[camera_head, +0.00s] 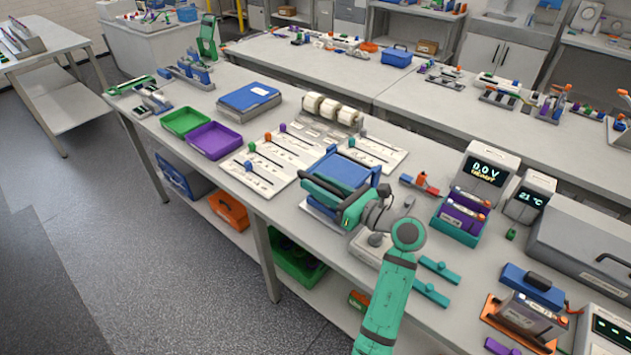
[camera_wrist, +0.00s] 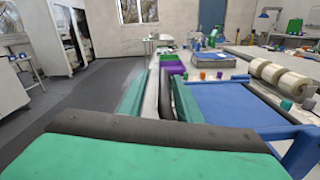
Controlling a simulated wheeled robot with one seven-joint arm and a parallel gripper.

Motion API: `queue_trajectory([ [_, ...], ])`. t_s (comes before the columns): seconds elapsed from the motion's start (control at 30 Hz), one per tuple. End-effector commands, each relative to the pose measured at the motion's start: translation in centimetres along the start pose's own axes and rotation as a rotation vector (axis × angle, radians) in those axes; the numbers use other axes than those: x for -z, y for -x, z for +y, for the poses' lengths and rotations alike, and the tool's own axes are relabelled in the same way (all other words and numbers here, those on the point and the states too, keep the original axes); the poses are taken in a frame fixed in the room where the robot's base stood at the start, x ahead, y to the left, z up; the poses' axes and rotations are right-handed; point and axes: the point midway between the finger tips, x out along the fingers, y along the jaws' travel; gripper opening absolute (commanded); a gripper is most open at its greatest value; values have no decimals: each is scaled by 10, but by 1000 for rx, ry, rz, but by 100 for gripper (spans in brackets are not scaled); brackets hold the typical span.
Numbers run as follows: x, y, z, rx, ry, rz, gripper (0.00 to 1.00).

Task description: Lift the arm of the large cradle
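A blue cradle-like fixture (camera_head: 345,170) with a raised blue frame stands near the front edge of the bench. I take it for the large cradle, though the frames do not make this certain. In the wrist view its blue panel (camera_wrist: 235,103) lies just right of my fingers, with a blue bar (camera_wrist: 302,150) at the lower right. My gripper (camera_head: 308,184) is beside its front left side in the head view. In the wrist view my gripper (camera_wrist: 160,85) has its green, dark-padded fingers apart, with nothing visible held between them. Contact with the frame cannot be told.
White slotted boards (camera_head: 268,162), a purple tray (camera_head: 215,140) and a green tray (camera_head: 186,121) lie to the left. Pale rolls (camera_head: 332,108) stand behind. A purple battery holder (camera_head: 462,212), a voltage display (camera_head: 487,170) and a battery in an orange-based holder (camera_head: 525,312) stand right.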

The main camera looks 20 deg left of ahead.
Motion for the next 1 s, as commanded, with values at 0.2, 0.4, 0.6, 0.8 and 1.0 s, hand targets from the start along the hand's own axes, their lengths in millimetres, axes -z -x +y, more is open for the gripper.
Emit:
queue_trajectory([
  [0.2,-1,-8,-4,9,0,-3,31],
  [0.4,-1,-8,-4,10,0,-3,31],
  [0.6,-1,-7,-5,12,0,-3,0],
  [0.8,-1,-11,-3,7,-1,-3,0],
  [1.0,-4,-18,2,-5,-22,-1,0],
])
